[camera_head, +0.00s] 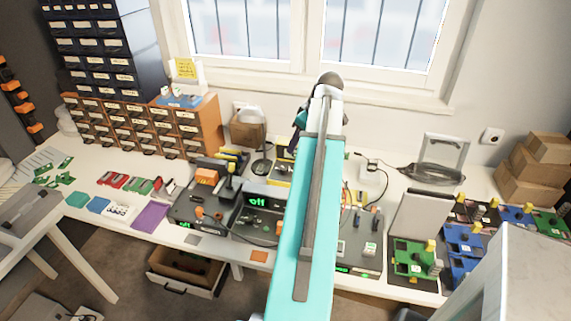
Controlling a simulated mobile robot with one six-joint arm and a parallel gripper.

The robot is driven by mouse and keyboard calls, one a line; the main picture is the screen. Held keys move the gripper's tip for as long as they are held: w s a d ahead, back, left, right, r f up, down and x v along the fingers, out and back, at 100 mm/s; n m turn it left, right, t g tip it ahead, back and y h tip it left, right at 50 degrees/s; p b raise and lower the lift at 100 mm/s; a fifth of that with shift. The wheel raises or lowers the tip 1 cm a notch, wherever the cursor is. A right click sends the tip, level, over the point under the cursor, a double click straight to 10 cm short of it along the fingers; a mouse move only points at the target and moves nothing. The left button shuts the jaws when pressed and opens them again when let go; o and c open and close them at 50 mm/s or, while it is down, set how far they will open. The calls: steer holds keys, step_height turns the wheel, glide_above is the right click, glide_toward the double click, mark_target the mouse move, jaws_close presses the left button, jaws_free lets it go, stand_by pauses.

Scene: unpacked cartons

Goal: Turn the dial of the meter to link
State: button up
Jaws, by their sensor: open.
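A dark meter-like box (238,217) stands on the white bench left of my arm. Its black screen (256,202) shows "off" in green letters. I cannot make out a dial or a link mark on it at this size. My teal arm reaches forward over the bench and covers what lies just right of this box. A dark part of my arm's far end shows beside its left edge near the window. My gripper's fingers are hidden behind the arm, so their distance to the meter cannot be told.
Left of the meter is a dark unit (200,212) with orange and black parts. Orange drawers (137,128) stand at the back left. Green and blue boards (412,258) and cardboard boxes (535,180) fill the right. A purple sheet (151,217) lies near the front edge.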

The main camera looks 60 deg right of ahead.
mark_target(284, 168)
steer(key=shift+w+f, duration=0.1)
steer(key=shift+p+x, duration=1.6)
steer(key=shift+x, duration=5.25)
